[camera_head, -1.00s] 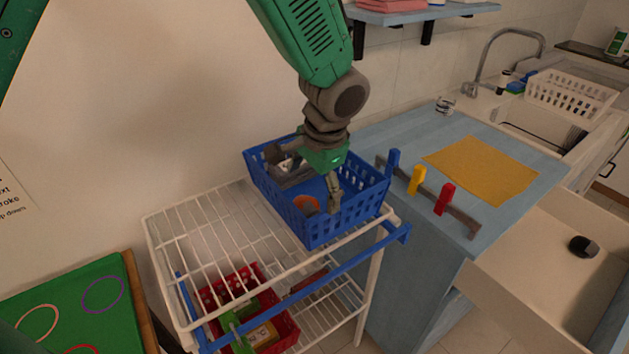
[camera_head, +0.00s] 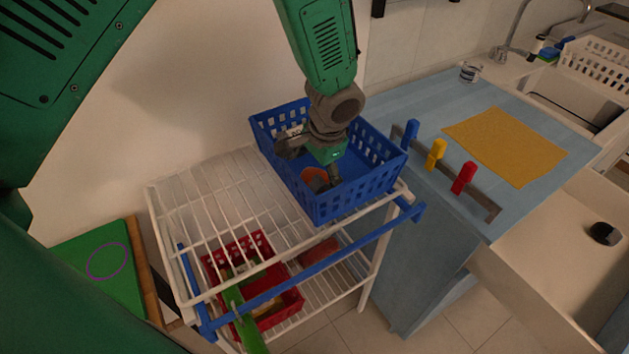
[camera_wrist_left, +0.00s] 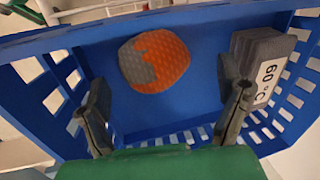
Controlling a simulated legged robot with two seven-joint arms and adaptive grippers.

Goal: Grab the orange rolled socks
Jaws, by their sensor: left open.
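The rolled socks, orange with a grey patch, lie on the floor of the blue basket (camera_head: 338,208). In the head view the orange socks (camera_head: 309,175) are partly hidden by my left gripper (camera_head: 325,183). In the left wrist view the orange rolled socks (camera_wrist_left: 155,61) sit beyond and between the two fingers of my left gripper (camera_wrist_left: 165,108), which are spread wide and empty. The gripper is inside the basket, close to the socks. My right gripper is not in view.
A grey block marked 60°C (camera_wrist_left: 262,62) lies right of the socks in the basket. The basket stands on a white wire rack (camera_head: 215,200). A red basket (camera_head: 290,305) is on the lower shelf. A blue counter (camera_head: 440,150) with coloured pegs stands right.

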